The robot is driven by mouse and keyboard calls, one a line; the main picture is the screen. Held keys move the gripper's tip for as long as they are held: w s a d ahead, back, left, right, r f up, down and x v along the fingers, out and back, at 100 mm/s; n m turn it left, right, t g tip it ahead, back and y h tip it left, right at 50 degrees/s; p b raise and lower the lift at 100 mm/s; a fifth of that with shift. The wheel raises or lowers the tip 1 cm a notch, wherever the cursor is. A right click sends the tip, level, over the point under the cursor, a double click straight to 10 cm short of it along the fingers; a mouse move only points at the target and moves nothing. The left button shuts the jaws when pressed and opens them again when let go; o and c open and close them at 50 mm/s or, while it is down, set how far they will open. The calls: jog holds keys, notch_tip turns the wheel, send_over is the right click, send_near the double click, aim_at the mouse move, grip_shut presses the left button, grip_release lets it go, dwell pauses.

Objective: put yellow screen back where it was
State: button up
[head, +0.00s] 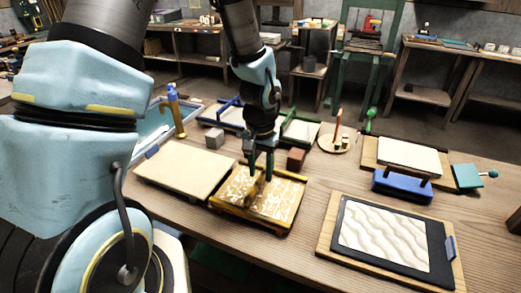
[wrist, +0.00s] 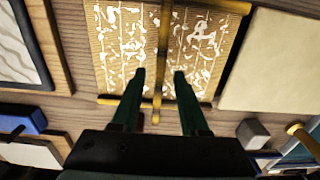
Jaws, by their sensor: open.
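The yellow screen (head: 279,215) lies on the wooden table at the middle, a yellow frame around a mesh speckled with white patches. In the wrist view the yellow screen (wrist: 120,45) has a thin yellow bar running up its middle. My gripper (head: 260,172) is over the screen, pointing down. In the wrist view my gripper (wrist: 159,75) is open, one dark green finger on each side of the middle bar. I cannot tell whether the fingers touch the bar.
A cream slab (head: 180,165) lies close left; a black-framed wavy panel (head: 385,235) lies right. Behind are a blue-framed screen (head: 230,117), a green-framed screen (head: 300,130), a grey cube (head: 215,140) and a brown cube (head: 296,158). A blue block (head: 402,187) stands at right.

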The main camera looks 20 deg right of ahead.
aim_at(260, 176)
notch_tip(260, 176, up, 10)
jog(key=b, duration=0.2)
jog(key=w+a+r+n+t, duration=0.1)
jog(key=a+n, duration=0.6)
jog(key=a, duration=1.8)
jog(key=shift+a+t, duration=0.2)
jog(key=shift+t, duration=0.1)
